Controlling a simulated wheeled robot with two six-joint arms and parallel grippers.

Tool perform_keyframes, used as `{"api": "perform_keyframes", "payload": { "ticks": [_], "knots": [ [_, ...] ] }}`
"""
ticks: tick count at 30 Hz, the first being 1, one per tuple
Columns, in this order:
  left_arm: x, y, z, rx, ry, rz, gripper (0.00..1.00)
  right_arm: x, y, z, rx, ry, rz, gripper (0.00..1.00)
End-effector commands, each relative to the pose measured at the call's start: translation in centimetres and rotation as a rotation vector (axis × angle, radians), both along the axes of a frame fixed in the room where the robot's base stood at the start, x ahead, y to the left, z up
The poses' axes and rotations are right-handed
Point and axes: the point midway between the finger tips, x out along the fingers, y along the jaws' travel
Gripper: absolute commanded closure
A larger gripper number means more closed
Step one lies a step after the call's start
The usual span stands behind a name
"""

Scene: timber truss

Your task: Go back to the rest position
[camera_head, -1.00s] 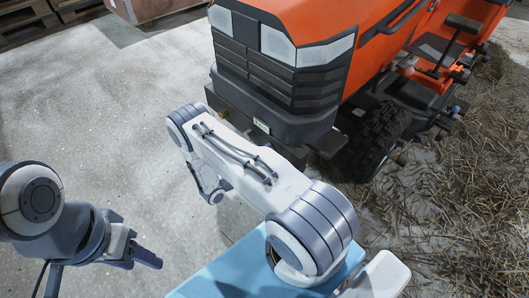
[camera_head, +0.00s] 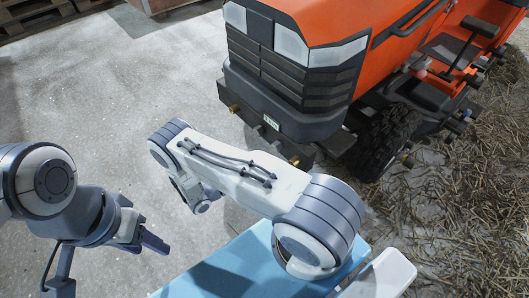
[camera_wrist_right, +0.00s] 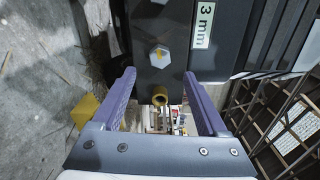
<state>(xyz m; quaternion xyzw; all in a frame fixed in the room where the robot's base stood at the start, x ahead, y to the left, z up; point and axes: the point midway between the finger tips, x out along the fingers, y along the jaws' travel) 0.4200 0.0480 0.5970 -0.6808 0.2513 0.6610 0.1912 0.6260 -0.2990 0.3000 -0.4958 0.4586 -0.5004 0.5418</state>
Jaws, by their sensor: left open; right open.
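My left gripper (camera_head: 145,240) is at the lower left of the head view, over the bare floor. It is open and nothing shows in it. In the right wrist view my right gripper (camera_wrist_right: 160,100) shows with two purple fingers spread apart. It is open and holds nothing.
An orange tractor (camera_head: 335,75) stands close in front of my right arm. Its front tyre (camera_head: 385,143) is to the right. Straw (camera_head: 450,210) covers the floor at right. Bare concrete (camera_head: 90,120) is free at left. Wooden pallets (camera_head: 35,15) stand far back.

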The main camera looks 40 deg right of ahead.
Motion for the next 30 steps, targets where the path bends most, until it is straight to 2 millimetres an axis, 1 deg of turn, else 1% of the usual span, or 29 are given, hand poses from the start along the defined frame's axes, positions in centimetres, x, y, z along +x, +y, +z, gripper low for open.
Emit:
{"api": "perform_keyframes", "payload": {
  "ticks": [1, 3, 6, 23, 26, 29, 30],
  "knots": [
    [0.0, 0.0, 0.2, 0.0, 0.0, 0.0, 0.5, 0.0, 0.7, 0.1, 0.0, -0.001, 0.004, 0.24],
    [0.0, 0.0, 0.3, 0.0, 0.0, 0.0, 0.5, -0.1, 1.3, 0.0, 0.0, 0.0, 0.003, 0.24],
    [0.0, 0.0, 0.3, 0.0, 0.0, 0.0, 0.5, -0.1, 1.7, 0.0, 0.0, 0.001, 0.0, 0.24],
    [0.0, 0.0, 0.3, 0.0, 0.0, 0.0, 0.5, -0.1, 1.8, 0.1, 0.004, -0.006, -0.003, 0.24],
    [0.0, 0.0, 0.5, 0.0, 0.0, 0.0, 0.5, 0.2, 2.4, 1.5, 0.029, -0.057, -0.024, 0.24],
    [0.0, 0.0, 0.8, 0.0, 0.0, 0.0, 0.5, 0.6, 3.8, 4.3, 0.089, -0.177, -0.079, 0.24],
    [0.0, 0.0, 1.0, 0.0, 0.0, 0.0, 0.5, 0.6, 4.5, 5.7, 0.123, -0.243, -0.112, 0.24]
  ]
}}
